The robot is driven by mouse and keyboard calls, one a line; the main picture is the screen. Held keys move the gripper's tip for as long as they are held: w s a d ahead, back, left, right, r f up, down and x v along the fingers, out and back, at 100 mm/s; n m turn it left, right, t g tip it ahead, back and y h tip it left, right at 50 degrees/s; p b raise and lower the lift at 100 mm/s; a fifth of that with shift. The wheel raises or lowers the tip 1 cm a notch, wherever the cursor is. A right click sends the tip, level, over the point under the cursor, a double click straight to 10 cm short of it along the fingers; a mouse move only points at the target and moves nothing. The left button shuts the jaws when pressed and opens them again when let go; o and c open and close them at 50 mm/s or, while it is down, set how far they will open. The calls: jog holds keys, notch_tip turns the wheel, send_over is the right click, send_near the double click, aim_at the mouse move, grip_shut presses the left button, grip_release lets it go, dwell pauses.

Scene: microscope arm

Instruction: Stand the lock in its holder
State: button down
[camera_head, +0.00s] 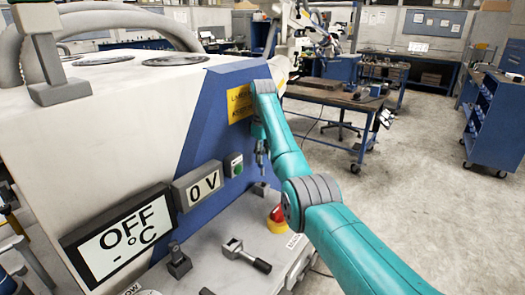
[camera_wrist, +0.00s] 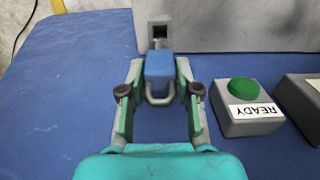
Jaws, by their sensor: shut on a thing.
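The lock (camera_wrist: 159,65) is a small blue block with a grey metal shackle pointing toward the wrist camera. My gripper (camera_wrist: 160,68) is shut on it, one finger at each side. A grey bracket with a dark square opening (camera_wrist: 159,22) stands just beyond the lock in the wrist view and looks like the holder. The lock is lined up with the opening; whether they touch, I cannot tell. In the head view my gripper (camera_head: 262,150) hangs in front of the machine's blue panel, and the lock is too small or hidden to make out.
A green READY button box (camera_wrist: 245,105) is right of my gripper, with another grey box beside it. The machine has a yellow label (camera_head: 240,103), a 0 V display (camera_head: 198,186) and an OFF display (camera_head: 120,237). A red knob (camera_head: 277,217) and a lever (camera_head: 246,256) are below.

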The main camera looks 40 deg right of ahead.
aim_at(263, 173)
jog(key=shift+f, duration=1.55)
jog(key=shift+f, duration=2.4)
jog(key=c, duration=0.7)
grip_release()
jog(key=shift+r, duration=3.75)
